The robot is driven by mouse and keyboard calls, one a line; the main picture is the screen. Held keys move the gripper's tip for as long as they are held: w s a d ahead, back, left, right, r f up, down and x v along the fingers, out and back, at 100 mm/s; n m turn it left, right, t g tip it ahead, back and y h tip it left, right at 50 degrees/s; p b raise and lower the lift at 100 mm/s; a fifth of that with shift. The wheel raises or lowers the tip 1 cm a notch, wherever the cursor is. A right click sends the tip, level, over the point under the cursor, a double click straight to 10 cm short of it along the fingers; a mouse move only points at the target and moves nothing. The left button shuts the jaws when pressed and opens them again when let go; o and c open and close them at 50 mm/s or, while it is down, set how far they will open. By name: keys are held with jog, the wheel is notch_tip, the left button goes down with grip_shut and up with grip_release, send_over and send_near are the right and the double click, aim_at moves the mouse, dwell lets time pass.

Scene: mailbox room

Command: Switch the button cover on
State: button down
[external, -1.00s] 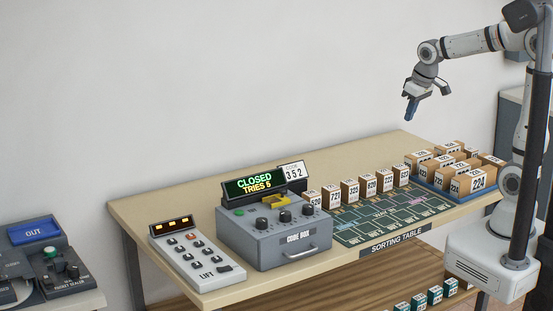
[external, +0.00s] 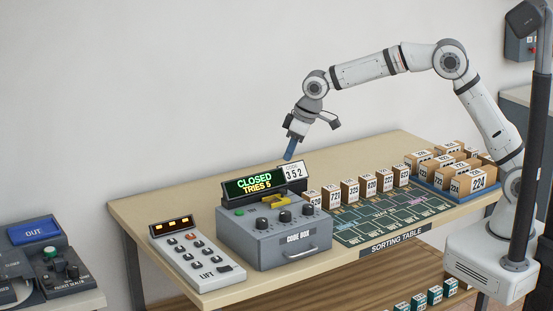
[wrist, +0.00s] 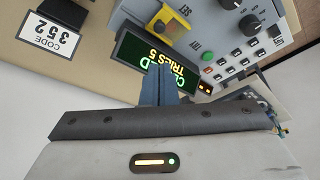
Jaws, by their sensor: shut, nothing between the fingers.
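A grey code box (external: 270,241) stands on the sorting table, with several dark knobs and a green button on top. The yellow piece (external: 275,200) on its top, below the display, looks like the button cover; whether it is on or off I cannot tell. In the wrist view the yellow piece (wrist: 178,32) shows near the top, beyond the display. My gripper (external: 290,152) has blue fingers, shut and empty, pointing down. It is in the air above and a little right of the display. The fingers (wrist: 159,84) overlap the display's edge in the wrist view.
The display (external: 254,184) reads CLOSED, TRIES 5. A code card (external: 293,172) reading 352 stands behind the box. A LIFT keypad (external: 197,258) is on the left. Numbered boxes (external: 368,185) line the table to the right. The air left of my arm is free.

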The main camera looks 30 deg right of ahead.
jog(key=shift+a+f, duration=0.1)
jog(key=shift+a, duration=0.05)
jog(key=p, duration=0.3)
send_near(273, 195)
jog(key=x, duration=0.5)
jog(key=shift+s+a, duration=0.15)
jog(key=shift+a, duration=0.25)
jog(key=shift+b, duration=0.3)
jog(key=shift+d+b, duration=0.35)
jog(key=d+b, duration=0.3)
jog(key=d, duration=0.1)
jog(key=shift+d, duration=0.45)
